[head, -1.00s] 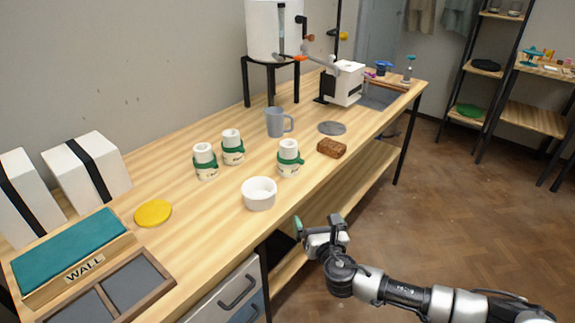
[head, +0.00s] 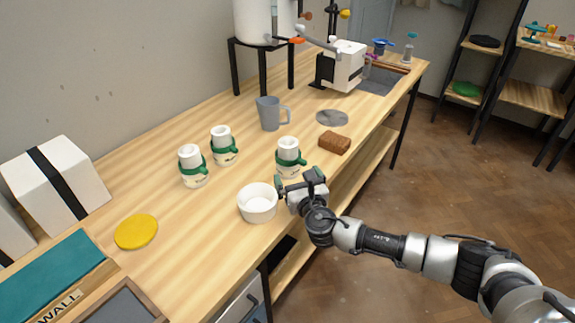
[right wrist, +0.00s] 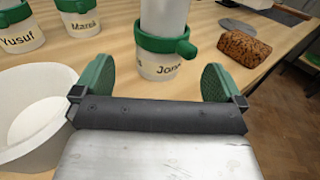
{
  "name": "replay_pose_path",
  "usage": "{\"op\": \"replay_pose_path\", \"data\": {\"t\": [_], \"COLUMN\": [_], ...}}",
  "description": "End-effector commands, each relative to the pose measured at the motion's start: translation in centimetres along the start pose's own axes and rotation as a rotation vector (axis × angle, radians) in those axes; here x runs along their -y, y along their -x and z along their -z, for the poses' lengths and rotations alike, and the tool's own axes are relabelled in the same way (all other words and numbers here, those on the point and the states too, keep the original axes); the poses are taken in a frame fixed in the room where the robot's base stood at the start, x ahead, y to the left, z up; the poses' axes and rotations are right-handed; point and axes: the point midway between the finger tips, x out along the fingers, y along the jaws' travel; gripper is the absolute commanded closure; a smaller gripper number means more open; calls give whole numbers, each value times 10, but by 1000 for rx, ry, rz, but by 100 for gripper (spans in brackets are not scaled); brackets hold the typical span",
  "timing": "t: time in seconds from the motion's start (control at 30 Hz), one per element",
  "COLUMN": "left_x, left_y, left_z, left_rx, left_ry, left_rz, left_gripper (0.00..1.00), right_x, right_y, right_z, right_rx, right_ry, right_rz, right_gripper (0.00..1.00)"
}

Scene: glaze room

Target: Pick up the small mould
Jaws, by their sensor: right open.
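No label says which thing is the small mould. A white, narrow-topped piece with a green band (head: 288,155) stands upright on the bench near its front edge; the right wrist view shows it lettered "Jan…" (right wrist: 163,58). My right gripper (head: 299,181) is open and empty just in front of it. In the right wrist view the green fingertips (right wrist: 158,80) lie left and right of its lower part, with no visible grip. Two like pieces (head: 193,167) (head: 224,146) stand further left; the wrist view shows "Yusuf" on one. Two large white blocks with black straps (head: 58,180) stand at far left.
A white bowl (head: 257,204) is close left of my right gripper. A brown block (head: 334,143) lies to the right. A grey mug (head: 269,113), grey disc (head: 332,118) and yellow disc (head: 136,232) are on the bench (head: 200,235). Bare wood lies between them.

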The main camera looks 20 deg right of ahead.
Motion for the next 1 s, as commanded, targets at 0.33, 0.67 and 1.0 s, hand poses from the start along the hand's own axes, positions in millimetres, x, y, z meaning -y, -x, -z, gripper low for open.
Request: {"op": "replay_pose_path", "data": {"t": [0.33, 0.67, 1.0], "left_x": [2, 2, 2], "left_y": [-1, -4, -4], "left_z": [12, 15, 12], "left_rx": [-18, -25, -20], "left_ry": [-1, 0, 0], "left_rz": [2, 3, 3], "left_gripper": [57, 57, 57], "right_x": [0, 2, 2], "right_y": [-37, -66, -65], "right_z": [-2, -2, -2], "right_rx": [2, 0, 0], "right_ry": [0, 0, 0], "right_rz": [0, 0, -1], "right_gripper": [0, 0, 26]}}
